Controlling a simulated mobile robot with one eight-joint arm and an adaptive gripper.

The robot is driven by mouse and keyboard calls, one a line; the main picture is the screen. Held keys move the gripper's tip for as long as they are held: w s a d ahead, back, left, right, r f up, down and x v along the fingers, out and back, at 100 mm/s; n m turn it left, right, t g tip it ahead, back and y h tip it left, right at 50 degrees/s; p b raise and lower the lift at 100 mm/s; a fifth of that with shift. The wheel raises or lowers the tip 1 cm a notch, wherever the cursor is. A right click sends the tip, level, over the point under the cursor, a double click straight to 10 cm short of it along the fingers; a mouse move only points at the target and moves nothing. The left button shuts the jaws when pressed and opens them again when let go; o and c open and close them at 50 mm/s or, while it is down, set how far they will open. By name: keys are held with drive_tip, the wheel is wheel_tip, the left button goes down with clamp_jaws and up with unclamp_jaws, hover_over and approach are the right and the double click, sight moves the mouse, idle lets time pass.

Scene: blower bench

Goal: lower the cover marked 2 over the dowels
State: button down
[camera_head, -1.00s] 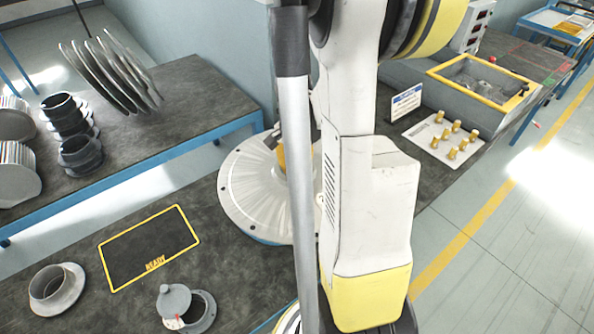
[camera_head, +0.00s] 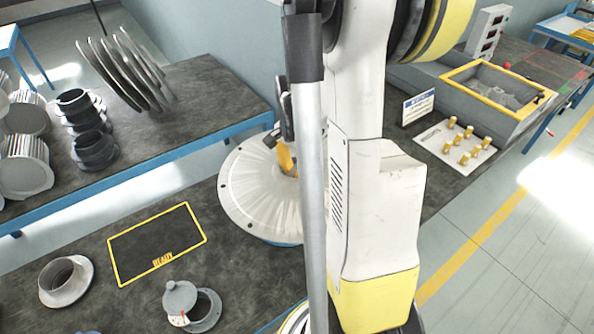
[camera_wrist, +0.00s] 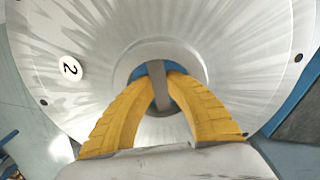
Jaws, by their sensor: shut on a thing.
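The cover marked 2 (camera_head: 246,200) is a broad, pale metal disc with small holes around its rim, left of my arm in the head view. Its round white "2" label (camera_wrist: 70,68) shows in the wrist view. My gripper (camera_wrist: 158,82) is shut on the grey bar handle (camera_wrist: 157,98) at the cover's centre. Its yellow fingers (camera_head: 286,160) partly show in the head view. Blue edging (camera_head: 272,242) shows below the cover, and again beside its rim in the wrist view (camera_wrist: 290,98). The dowels are not visible, and I cannot tell whether the cover touches what is below.
A yellow-framed READY area (camera_head: 155,245) is empty. A flanged ring (camera_head: 66,281) and a small lidded fitting (camera_head: 190,303) lie near it. Tilted discs (camera_head: 128,75) stand on the rear bench. A white plate with brass pegs (camera_head: 455,147) and a yellow-edged bin (camera_head: 498,85) are right.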

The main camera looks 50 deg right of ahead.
drive_tip(key=shift+w+a, duration=0.1)
drive_tip(key=shift+w, duration=0.15)
drive_tip(key=shift+w+a, duration=0.15)
drive_tip(key=shift+w, duration=0.15)
drive_tip(key=shift+w+a, duration=0.4)
drive_tip(key=shift+w, duration=0.35)
drive_tip(key=shift+r+p, duration=1.1)
drive_tip(key=shift+r, duration=0.7)
idle(2.3)
drive_tip(key=shift+r+p, duration=1.6)
drive_tip(key=shift+r, duration=0.65)
drive_tip(key=shift+s, duration=0.1)
